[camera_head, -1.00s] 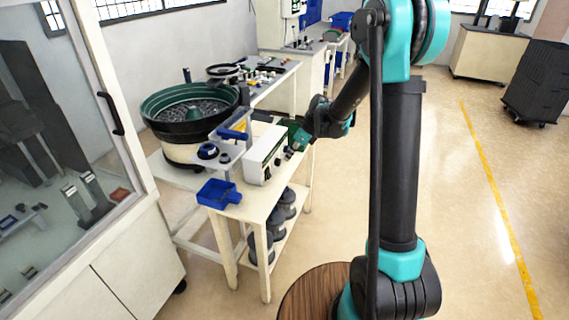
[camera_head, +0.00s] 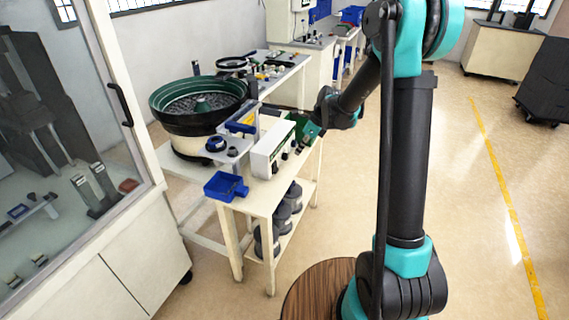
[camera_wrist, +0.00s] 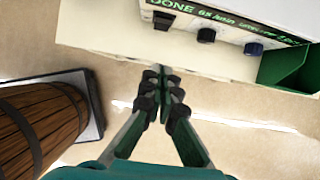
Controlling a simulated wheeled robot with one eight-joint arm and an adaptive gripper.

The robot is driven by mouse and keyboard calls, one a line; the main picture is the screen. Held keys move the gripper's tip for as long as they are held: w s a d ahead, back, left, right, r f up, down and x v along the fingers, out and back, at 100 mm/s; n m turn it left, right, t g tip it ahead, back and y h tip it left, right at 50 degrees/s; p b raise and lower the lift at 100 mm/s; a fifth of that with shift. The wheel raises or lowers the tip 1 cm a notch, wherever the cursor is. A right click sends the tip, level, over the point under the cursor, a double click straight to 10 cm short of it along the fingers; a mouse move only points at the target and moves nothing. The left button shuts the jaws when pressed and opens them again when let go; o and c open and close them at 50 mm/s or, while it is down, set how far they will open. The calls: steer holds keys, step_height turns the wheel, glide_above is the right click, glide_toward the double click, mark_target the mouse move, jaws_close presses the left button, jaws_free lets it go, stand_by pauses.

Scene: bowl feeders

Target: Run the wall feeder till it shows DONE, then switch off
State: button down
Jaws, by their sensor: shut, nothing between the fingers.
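A white controller box (camera_head: 271,150) stands on the near bench beside a large green feeder bowl (camera_head: 200,105) full of small dark parts. In the wrist view the controller's front (camera_wrist: 110,35) has a lit display (camera_wrist: 225,20) reading DONE and 65 /min; the rest is hard to read. Below the display are a black rocker switch (camera_wrist: 163,20), a grey-black knob (camera_wrist: 206,35) and a dark blue knob (camera_wrist: 253,48). My gripper (camera_wrist: 163,78) is shut and empty, its tips below the switch and apart from the panel. I cannot tell the rocker's position.
A blue bin (camera_head: 226,186) sits at the bench's front corner. A green open box (camera_wrist: 288,68) adjoins the controller's right end. A smaller feeder bowl (camera_head: 233,63) stands farther back. A glass-fronted cabinet (camera_head: 95,130) is at left. A wooden barrel (camera_wrist: 40,125) shows lower left.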

glide_toward(277, 170)
steer(key=f, duration=0.1)
steer(key=d+f, duration=0.1)
steer(key=f, duration=0.2)
steer(key=shift+s+d+f, duration=0.15)
steer(key=shift+d+f, duration=0.05)
steer(key=shift+d, duration=0.2)
steer(key=shift+w+a+f, duration=0.15)
steer(key=shift+a+f, duration=0.15)
steer(key=shift+a, duration=0.2)
steer(key=shift+w+a+f, duration=0.2)
steer(key=shift+a+f, duration=0.05)
steer(key=shift+a, duration=0.3)
steer(key=shift+w+a+f, duration=0.15)
steer(key=shift+a, duration=0.25)
steer(key=shift+w+a+f, duration=0.15)
steer(key=shift+a, duration=0.25)
steer(key=shift+f, duration=0.1)
steer(key=shift+a+f+y, duration=0.15)
steer(key=shift+a+y, duration=0.05)
steer(key=shift+y, duration=0.2)
steer(key=shift+r, duration=0.85)
